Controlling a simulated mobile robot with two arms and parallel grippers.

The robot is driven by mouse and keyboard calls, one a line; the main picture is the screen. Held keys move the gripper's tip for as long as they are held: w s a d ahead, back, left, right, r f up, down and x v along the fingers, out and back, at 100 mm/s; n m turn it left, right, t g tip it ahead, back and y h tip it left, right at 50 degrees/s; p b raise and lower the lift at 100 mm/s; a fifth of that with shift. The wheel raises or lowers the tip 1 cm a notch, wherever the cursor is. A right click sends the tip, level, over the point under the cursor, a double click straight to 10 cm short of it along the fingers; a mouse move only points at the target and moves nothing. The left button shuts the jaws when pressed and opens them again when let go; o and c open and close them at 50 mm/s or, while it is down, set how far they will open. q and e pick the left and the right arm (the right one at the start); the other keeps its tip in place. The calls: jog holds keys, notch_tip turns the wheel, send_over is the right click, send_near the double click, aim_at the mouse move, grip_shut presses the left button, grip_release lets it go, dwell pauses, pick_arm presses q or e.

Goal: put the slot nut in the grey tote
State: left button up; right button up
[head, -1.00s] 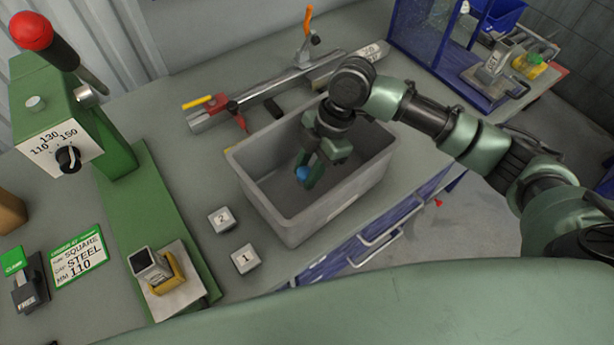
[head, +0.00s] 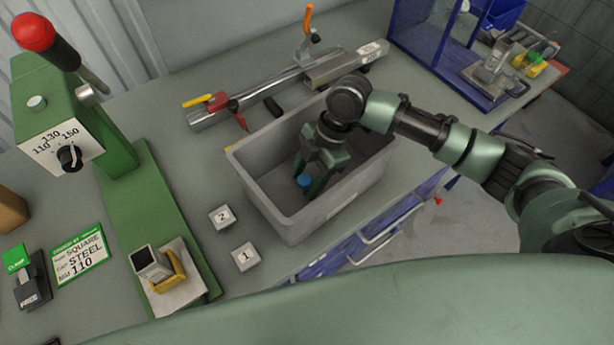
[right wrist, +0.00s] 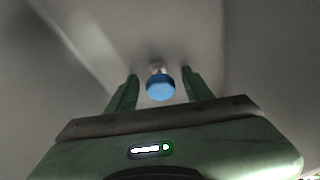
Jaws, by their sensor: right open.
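The grey tote (head: 292,226) stands open on the bench in the middle of the head view. My right gripper (head: 309,182) points down inside it with its fingers apart. A small blue-topped piece (head: 304,180), which I take for the slot nut, is inside the tote by the fingertips. In the right wrist view the blue end (right wrist: 160,88) and a pale metal part show between the two fingers, with a gap on each side. I cannot tell whether it rests on the tote floor. My left gripper is not in view.
Buttons 1 (head: 245,256) and 2 (head: 222,217) lie left of the tote. A green press (head: 110,150) stands at the left. A metal rail with clamps (head: 290,84) lies behind the tote. A blue-framed stand (head: 430,55) is at the back right.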

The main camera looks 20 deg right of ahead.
jog(key=b+v, duration=0.2)
jog(key=v, duration=1)
jog(key=shift+r+b, duration=0.2)
jog(key=shift+b, duration=0.1)
